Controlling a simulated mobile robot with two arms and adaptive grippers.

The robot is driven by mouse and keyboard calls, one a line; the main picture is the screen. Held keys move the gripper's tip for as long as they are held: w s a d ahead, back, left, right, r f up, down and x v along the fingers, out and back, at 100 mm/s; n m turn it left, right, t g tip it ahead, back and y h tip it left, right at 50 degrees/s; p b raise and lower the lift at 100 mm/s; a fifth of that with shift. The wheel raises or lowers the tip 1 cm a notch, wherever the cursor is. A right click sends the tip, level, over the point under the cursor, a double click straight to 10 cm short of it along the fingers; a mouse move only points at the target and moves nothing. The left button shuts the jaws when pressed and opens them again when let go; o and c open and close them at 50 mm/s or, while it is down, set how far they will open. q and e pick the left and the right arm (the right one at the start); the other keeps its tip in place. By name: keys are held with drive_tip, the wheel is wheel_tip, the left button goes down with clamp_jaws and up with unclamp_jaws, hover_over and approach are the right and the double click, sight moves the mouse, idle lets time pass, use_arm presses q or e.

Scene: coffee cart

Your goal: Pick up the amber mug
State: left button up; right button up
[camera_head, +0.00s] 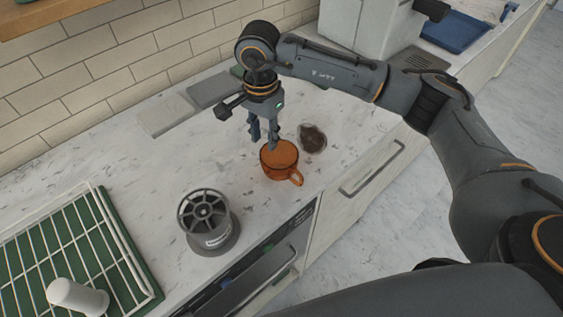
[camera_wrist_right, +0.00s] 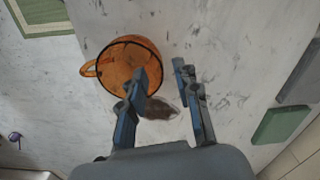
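The amber mug (camera_head: 278,162), translucent orange, stands upright on the marble counter near its front edge, its handle toward the front right. In the right wrist view the mug (camera_wrist_right: 118,50) is at upper left, its handle pointing left. The other finger is over bare counter. My left gripper is not in view.
A glass vessel with dark contents (camera_head: 313,138) stands just right of the mug. A grey grinder-like device (camera_head: 208,225) stands to the left front. A green mat with a white rack (camera_head: 122,235) and a white cylinder (camera_head: 77,297) lie at far left. Grey flat pads (camera_head: 165,115) lie by the tiled wall.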

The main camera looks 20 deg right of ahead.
sight(264, 149)
wheel_tip(264, 149, down, 4)
drive_tip(key=shift+s+a+r+p, duration=0.1)
drive_tip(key=shift+r+p, duration=0.05)
drive_tip(key=shift+p, duration=0.75)
drive_tip(key=shift+f, duration=0.5)
clamp_jaws()
drive_tip(key=shift+r, duration=0.1)
